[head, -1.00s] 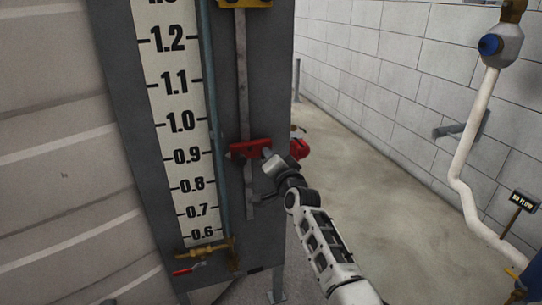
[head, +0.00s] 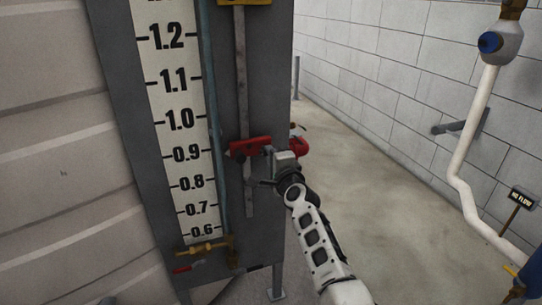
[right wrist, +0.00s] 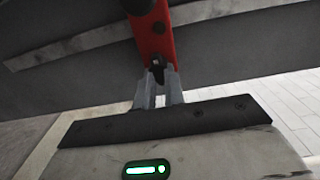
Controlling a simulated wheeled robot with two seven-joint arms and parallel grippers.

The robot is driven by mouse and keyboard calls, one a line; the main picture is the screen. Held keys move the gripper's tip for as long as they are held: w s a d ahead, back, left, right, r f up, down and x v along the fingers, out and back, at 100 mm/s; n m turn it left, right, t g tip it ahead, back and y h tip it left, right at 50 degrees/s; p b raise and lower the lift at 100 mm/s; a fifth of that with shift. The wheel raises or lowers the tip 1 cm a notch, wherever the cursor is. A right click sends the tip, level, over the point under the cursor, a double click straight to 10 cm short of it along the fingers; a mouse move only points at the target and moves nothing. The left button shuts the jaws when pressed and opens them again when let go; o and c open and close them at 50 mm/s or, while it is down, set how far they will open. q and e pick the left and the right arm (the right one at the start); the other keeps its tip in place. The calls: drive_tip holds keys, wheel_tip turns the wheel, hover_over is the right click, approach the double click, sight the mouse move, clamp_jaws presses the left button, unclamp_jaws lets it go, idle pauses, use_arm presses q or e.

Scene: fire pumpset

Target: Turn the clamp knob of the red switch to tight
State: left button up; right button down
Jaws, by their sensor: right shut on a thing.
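The red switch (head: 247,147) is clamped on a vertical grey metal strip, beside the level scale at about the 0.9 mark. In the right wrist view its red body (right wrist: 153,38) runs down from the top. My right gripper (head: 271,151) is at the right end of the switch. In the right wrist view its fingers (right wrist: 158,78) are close together on a small dark part at the body's lower end, which looks like the clamp knob (right wrist: 157,63). The fingers mostly hide the knob, so its tightness cannot be told. My left gripper is not in view.
The dark panel holds the white level scale (head: 179,118). A brass valve with a red handle (head: 187,267) sits low on the panel. A red part (head: 299,146) shows behind the panel's right edge. The floor (head: 385,200) to the right is open, up to a white pipe (head: 472,130).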

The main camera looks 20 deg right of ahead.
idle(0.5)
drive_tip(key=c, duration=1.5)
unclamp_jaws()
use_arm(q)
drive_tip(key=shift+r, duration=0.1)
use_arm(e)
drive_tip(key=shift+s, duration=0.1)
